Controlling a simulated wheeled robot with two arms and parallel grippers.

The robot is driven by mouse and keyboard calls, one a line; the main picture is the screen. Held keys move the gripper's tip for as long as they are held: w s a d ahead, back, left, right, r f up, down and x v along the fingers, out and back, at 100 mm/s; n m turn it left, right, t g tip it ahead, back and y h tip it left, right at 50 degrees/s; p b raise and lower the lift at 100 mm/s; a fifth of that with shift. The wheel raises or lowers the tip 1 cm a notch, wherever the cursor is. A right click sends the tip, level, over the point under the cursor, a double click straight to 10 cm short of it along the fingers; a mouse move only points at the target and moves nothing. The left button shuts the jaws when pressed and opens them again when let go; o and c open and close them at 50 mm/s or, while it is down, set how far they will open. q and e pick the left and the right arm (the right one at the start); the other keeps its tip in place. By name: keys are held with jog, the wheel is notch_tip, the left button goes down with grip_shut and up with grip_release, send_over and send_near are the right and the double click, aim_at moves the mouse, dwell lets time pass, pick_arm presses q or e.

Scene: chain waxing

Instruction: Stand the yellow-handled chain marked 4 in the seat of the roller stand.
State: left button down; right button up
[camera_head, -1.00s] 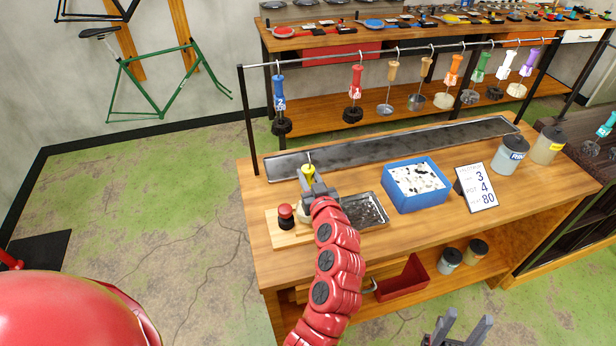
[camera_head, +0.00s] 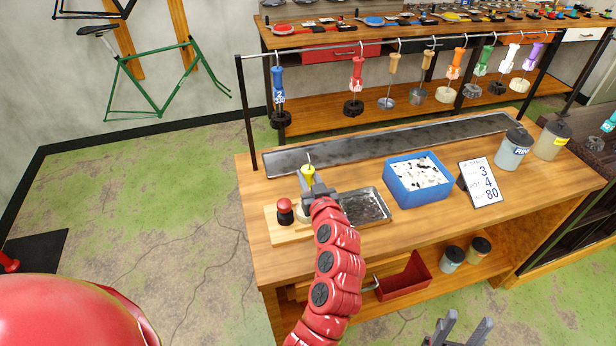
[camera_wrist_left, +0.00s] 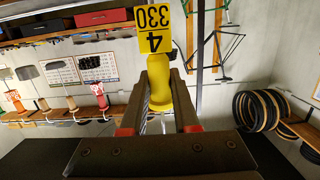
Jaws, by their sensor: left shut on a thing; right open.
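The yellow-handled chain (camera_head: 308,174) is upright in my left gripper (camera_head: 316,192), with its hook at the top. In the left wrist view the yellow handle (camera_wrist_left: 158,88) is between the two fingers, and its yellow tag (camera_wrist_left: 153,28) reads 4 and 330. The chain below the handle is hidden by my gripper. The roller stand is a wooden base (camera_head: 283,236) with a red knob (camera_head: 285,206) and a pale round part partly hidden behind my gripper. The handle is above this stand; I cannot tell whether the chain touches the seat. My right gripper (camera_head: 460,328) is open and empty, low at the front.
A metal tray (camera_head: 366,206) lies right of the stand, then a blue box (camera_head: 418,182) and a number card (camera_head: 480,183). A long drip trough (camera_head: 400,145) runs behind, under a rail (camera_head: 390,48) with several hanging chains. Jars (camera_head: 514,150) stand at right.

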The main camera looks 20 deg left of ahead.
pick_arm(q)
jog(key=shift+r, duration=0.1)
jog(key=c, duration=0.6)
grip_release()
